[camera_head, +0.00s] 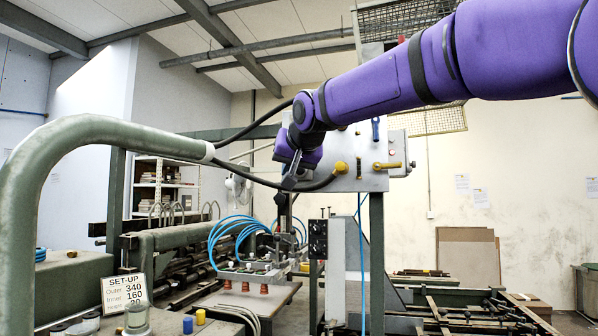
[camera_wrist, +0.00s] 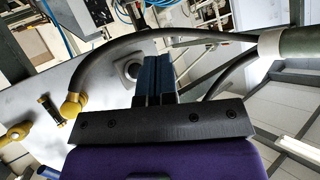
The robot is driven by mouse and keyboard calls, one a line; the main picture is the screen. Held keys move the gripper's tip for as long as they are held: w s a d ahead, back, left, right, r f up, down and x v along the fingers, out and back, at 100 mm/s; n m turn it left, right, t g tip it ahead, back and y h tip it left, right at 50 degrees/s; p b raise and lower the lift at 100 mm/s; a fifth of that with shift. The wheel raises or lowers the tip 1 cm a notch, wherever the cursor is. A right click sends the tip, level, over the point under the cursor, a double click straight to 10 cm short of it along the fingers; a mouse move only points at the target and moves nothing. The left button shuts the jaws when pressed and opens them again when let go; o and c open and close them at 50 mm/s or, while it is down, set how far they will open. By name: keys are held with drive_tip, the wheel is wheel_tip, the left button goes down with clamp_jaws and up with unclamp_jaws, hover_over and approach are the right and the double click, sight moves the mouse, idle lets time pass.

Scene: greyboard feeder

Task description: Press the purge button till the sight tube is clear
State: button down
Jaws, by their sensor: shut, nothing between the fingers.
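A grey metal panel (camera_head: 372,184) stands at the middle of the head view and fills the left of the wrist view (camera_wrist: 95,85). My gripper (camera_head: 291,180) is in front of its left part. In the wrist view its dark fingers (camera_wrist: 157,62) are together and empty. Beside the fingertips is a square bezel with a round dark centre (camera_wrist: 130,70), probably the purge button, partly hidden by the fingers. I cannot tell whether they touch it. A short dark tube with brass ends (camera_wrist: 46,111), probably the sight tube, is on the panel; its contents are too small to judge.
A black hose (camera_wrist: 110,47) arcs from a brass elbow (camera_wrist: 72,105) past my fingers to a thick green pipe (camera_wrist: 300,41). A brass valve (camera_head: 388,166) sticks out at the panel's right. Blue air lines (camera_head: 225,232) and suction cups (camera_head: 263,288) are below.

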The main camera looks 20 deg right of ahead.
sight(299, 170)
drive_tip(key=w+d, duration=0.3)
drive_tip(key=w, duration=0.2)
drive_tip(key=shift+d, duration=0.35)
drive_tip(key=shift+w, duration=0.1)
idle(1.8)
drive_tip(key=shift+w+d, duration=0.25)
drive_tip(key=shift+w+d, duration=0.3)
drive_tip(key=shift+w, duration=0.1)
idle(0.9)
drive_tip(key=shift+s+a, duration=0.5)
drive_tip(key=shift+s, duration=0.2)
drive_tip(key=shift+s+a, duration=0.1)
idle(0.3)
drive_tip(key=s+a, duration=0.1)
drive_tip(key=s, duration=0.1)
drive_tip(key=s+a, duration=0.1)
drive_tip(key=s, duration=0.1)
drive_tip(key=shift+a, duration=0.4)
